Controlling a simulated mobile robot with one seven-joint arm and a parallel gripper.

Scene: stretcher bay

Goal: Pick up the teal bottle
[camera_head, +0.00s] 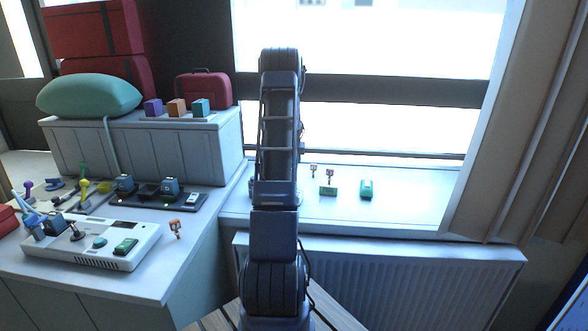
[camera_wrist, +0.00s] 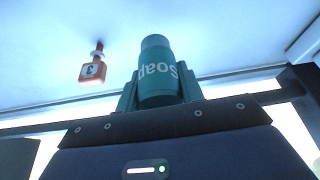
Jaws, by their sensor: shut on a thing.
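The teal bottle (camera_wrist: 156,62), with "Soap" lettered upside down on its side and a grey end, shows in the wrist view. My gripper (camera_wrist: 160,92) is shut on it, with a teal finger against each side. The bottle's lower part is hidden between the fingers and behind the gripper body. In the head view my arm stands upright in front of the window and hides the gripper and bottle.
The white sill (camera_head: 410,190) holds a green item (camera_head: 366,189), a green block (camera_head: 328,191) and small tags. A cluttered counter (camera_head: 120,280) stands left; a curtain (camera_head: 510,130) hangs right.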

